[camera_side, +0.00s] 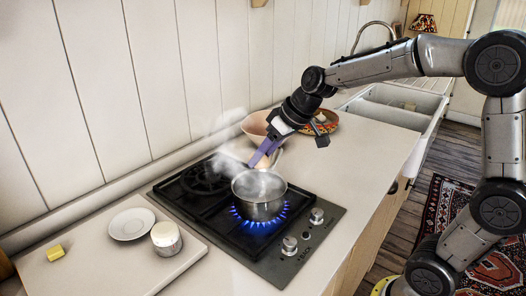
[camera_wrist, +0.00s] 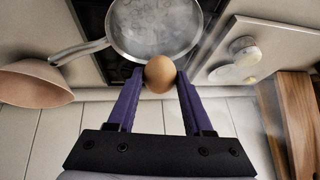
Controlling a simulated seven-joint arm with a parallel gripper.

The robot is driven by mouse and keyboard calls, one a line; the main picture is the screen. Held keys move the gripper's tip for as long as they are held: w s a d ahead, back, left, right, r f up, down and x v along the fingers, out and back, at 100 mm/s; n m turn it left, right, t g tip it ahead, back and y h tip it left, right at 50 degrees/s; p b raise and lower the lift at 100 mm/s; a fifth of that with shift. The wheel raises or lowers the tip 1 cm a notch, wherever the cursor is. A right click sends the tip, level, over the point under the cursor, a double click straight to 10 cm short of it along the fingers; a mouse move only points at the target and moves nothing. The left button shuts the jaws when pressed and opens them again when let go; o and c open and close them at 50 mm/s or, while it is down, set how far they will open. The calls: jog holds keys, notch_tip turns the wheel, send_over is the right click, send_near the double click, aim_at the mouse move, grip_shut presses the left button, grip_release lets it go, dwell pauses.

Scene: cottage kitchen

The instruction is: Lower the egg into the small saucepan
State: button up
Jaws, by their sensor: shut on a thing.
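The small saucepan (camera_side: 259,208) is a steel pan on a lit burner with blue flames, and steam rises from it. In the wrist view the saucepan (camera_wrist: 112,25) shows its round opening, with its handle reaching left. My gripper (camera_side: 254,163) has purple fingers pointing down, just above the pan's back rim. In the wrist view my gripper (camera_wrist: 158,78) is shut on a brown egg (camera_wrist: 159,74). There the egg overlaps the pan's near rim. In the side view I cannot make out the egg among fingers and steam.
A black hob (camera_side: 206,185) surrounds the burner. Behind it stand a peach bowl (camera_side: 251,124) and a patterned dish (camera_side: 331,127). At the front left are a white saucer (camera_side: 131,224), a small white pot (camera_side: 166,240) and a yellow block (camera_side: 56,252). Steam partly veils the hob's back.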

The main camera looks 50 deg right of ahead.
jog(key=shift+f, duration=2.75)
jog(key=shift+f, duration=2.8)
dwell(0.4)
jog(key=o, duration=0.9)
